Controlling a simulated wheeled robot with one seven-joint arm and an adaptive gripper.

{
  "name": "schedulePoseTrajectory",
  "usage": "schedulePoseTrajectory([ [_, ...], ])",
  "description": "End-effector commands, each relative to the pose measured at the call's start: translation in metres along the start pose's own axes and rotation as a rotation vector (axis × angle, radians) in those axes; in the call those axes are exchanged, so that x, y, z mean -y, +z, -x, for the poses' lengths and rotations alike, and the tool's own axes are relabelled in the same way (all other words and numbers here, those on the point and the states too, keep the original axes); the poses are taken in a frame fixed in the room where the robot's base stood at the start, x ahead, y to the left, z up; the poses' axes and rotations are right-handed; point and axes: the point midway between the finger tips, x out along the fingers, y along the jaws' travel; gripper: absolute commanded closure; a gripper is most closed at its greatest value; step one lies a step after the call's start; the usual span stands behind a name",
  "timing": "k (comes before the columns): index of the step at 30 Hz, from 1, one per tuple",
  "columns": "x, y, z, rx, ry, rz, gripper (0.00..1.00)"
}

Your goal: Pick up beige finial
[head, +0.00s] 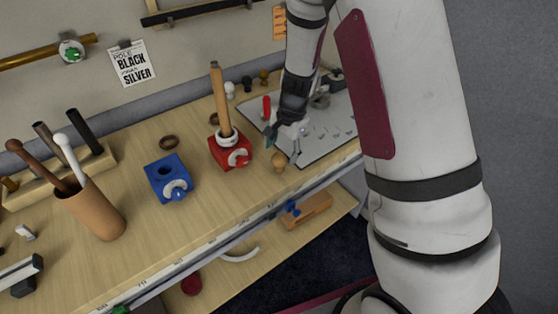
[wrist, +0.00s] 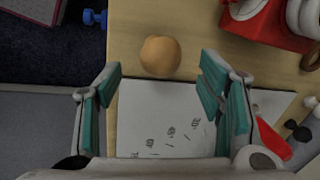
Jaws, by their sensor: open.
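The beige finial (head: 278,161), a small rounded knob, stands on the wooden table near its front edge, beside the grey printed sheet. In the wrist view the beige finial (wrist: 160,56) shows from above as a tan ball, just beyond the fingertips and roughly centred between them. My gripper (head: 284,144) is open and empty, close to the finial on its far side in the head view. In the wrist view its teal-padded fingers (wrist: 160,84) are spread apart over the sheet. Contact with the finial is not visible.
A red block (head: 231,150) holding an upright wooden pole stands left of the finial; it also shows in the wrist view (wrist: 262,20). A blue block (head: 166,178) sits farther left. The printed sheet (head: 322,150) lies right. White, black and brown knobs stand behind.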

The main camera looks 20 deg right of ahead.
Motion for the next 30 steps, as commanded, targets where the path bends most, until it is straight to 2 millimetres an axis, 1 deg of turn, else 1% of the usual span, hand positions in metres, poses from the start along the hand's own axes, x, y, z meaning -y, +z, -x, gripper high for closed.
schedulePoseTrajectory([
  [5, 0.000, 0.001, -0.012, 0.001, 0.002, 0.001, 0.38],
  [12, 0.000, 0.003, -0.044, 0.001, 0.002, 0.000, 0.38],
  [15, 0.001, 0.003, -0.052, 0.001, 0.001, 0.001, 0.38],
  [23, 0.001, 0.003, -0.054, 0.000, -0.001, 0.002, 0.38],
  [26, 0.001, 0.003, -0.054, 0.000, 0.000, 0.002, 0.59],
  [27, 0.001, 0.003, -0.054, 0.000, 0.000, 0.002, 0.68],
  [29, 0.001, 0.003, -0.054, 0.000, 0.000, 0.002, 0.81],
  [30, 0.001, 0.003, -0.054, 0.000, 0.000, 0.002, 0.90],
])
